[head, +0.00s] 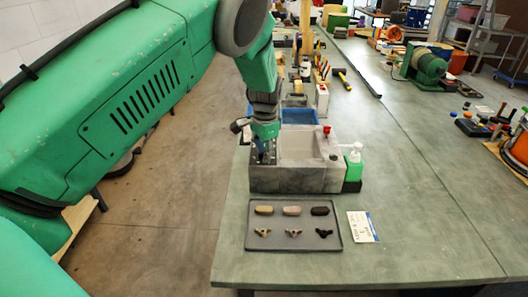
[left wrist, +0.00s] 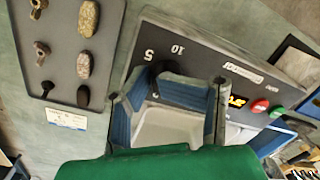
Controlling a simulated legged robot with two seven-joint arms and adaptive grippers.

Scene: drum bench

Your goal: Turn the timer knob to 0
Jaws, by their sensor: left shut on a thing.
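The grey machine (head: 290,180) stands on the bench. My left gripper (head: 264,147) points down at the panel at the machine's left end. In the left wrist view its blue fingers (left wrist: 165,92) are at the panel beside the 5 and are shut on the timer knob. The knob is mostly hidden by the fingers, so its setting cannot be read. My right gripper is not in view.
A grey tray (head: 257,243) with several stones and small winged pieces lies in front of the machine. A green bottle (head: 354,165) stands at its right, near a white card (head: 362,227). Tools crowd the bench behind. The bench's right front is clear.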

